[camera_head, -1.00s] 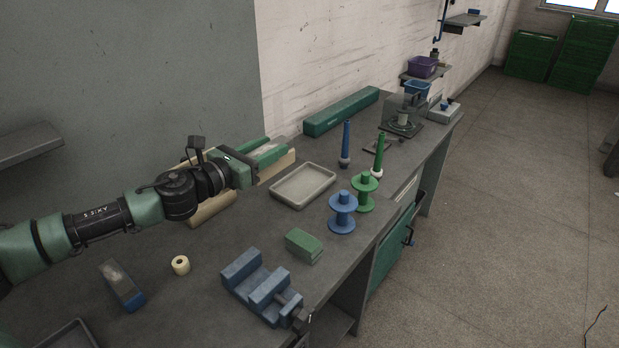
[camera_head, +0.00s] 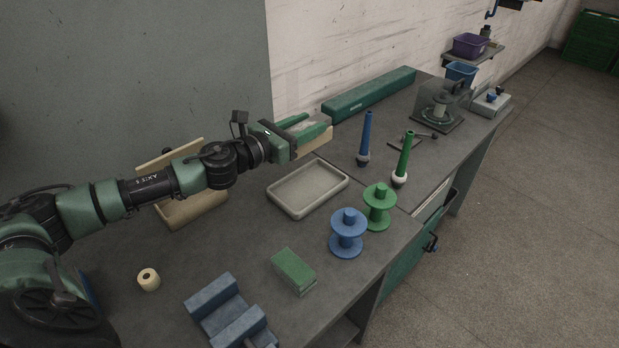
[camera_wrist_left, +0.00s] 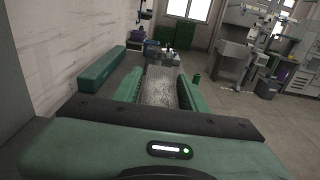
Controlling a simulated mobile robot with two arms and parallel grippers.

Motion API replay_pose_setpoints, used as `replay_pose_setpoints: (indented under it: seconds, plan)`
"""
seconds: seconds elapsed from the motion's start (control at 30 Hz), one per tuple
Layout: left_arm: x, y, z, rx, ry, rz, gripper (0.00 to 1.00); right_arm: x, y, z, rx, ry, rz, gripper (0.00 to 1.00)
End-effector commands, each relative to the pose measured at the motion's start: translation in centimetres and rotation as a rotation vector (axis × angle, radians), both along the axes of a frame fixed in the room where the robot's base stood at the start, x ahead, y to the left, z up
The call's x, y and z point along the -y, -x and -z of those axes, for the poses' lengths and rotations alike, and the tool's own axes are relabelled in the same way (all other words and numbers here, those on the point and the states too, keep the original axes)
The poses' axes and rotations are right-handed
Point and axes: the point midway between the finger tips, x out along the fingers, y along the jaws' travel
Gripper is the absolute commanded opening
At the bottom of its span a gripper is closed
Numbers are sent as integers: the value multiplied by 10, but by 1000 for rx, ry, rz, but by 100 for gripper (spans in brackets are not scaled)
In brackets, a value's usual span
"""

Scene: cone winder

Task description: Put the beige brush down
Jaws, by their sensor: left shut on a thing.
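My left gripper (camera_head: 306,126) reaches in from the left, its green fingers shut on the beige brush (camera_head: 316,141). In the head view the brush's beige side shows below the fingers, above the area behind the grey tray. In the left wrist view the brush (camera_wrist_left: 160,88) lies between the two green fingers (camera_wrist_left: 160,92), its grey bristly face up. The brush appears held clear of the bench; the exact gap is hard to tell. My right gripper is not in view.
A shallow grey tray (camera_head: 275,199) lies in front of the gripper. A beige wooden holder (camera_head: 190,210) stands behind my arm. Blue (camera_head: 347,243) and green (camera_head: 379,216) spools and two upright cones stand right of the tray. A long green box (camera_head: 370,94) lies along the wall.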

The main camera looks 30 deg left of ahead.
Motion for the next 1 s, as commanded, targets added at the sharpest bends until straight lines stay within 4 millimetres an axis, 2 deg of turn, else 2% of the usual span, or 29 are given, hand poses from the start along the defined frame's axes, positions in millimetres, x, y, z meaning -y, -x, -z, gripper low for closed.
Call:
replay_pose_setpoints:
  seconds: [0.03, 0.17, 0.3, 0.47, 0.77, 1.0]
  plan:
    - [1, 0, 23, -4, 5, 0, 0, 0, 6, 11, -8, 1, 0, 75]
    - [0, 0, 57, -4, 6, -2, 0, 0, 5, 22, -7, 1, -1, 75]
    - [0, 0, 85, -2, 5, -1, 0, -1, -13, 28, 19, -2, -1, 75]
    - [0, -1, 100, 2, 2, -1, 0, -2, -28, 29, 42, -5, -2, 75]
    - [0, -1, 136, 0, 3, -2, 0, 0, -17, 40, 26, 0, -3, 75]
    - [0, -1, 139, 2, 0, 0, 0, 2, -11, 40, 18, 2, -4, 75]
